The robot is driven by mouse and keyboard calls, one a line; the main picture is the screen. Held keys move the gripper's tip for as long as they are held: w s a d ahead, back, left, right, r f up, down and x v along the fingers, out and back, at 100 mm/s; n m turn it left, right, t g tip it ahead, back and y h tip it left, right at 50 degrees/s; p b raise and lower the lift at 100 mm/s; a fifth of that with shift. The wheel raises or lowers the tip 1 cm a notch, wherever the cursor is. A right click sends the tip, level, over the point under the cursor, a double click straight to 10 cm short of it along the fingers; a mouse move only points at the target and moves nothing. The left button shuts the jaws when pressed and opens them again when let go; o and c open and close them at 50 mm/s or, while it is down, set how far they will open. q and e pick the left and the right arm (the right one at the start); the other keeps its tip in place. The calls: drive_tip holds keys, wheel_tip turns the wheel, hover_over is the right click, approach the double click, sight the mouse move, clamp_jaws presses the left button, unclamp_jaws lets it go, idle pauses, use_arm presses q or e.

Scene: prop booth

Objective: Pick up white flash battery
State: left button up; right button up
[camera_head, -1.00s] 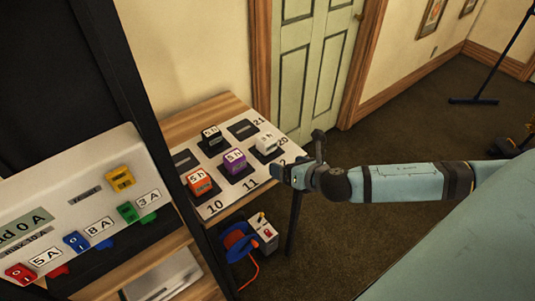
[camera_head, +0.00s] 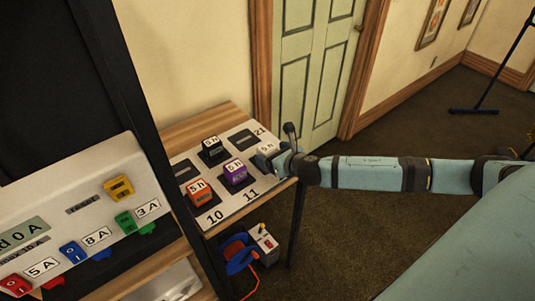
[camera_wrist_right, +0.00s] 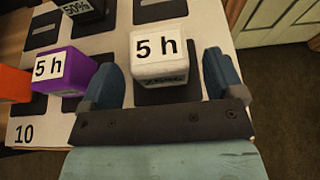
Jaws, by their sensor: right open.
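The white flash battery (camera_wrist_right: 160,57), a block labelled "5 h", stands on a dark pad on the board. In the right wrist view it lies between and just beyond the two blue fingers of my right gripper (camera_wrist_right: 165,80). The fingers are open, with a gap on each side of the block. In the head view my right gripper (camera_head: 268,158) covers most of the white battery, and only its labelled top (camera_head: 266,149) shows. My left gripper is not in view.
Purple (camera_head: 235,172), orange (camera_head: 199,191) and black (camera_head: 212,150) batteries stand on the board (camera_head: 232,208) beside the white one. A panel with coloured switches (camera_head: 60,215) is at left. A blue cable reel (camera_head: 238,252) is below.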

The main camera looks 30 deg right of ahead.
sight(267, 152)
drive_tip(key=x, duration=0.3)
drive_tip(key=shift+w+f, duration=0.1)
drive_tip(key=shift+f, duration=0.05)
drive_tip(key=shift+c, duration=0.4)
drive_tip(key=c, duration=1.1)
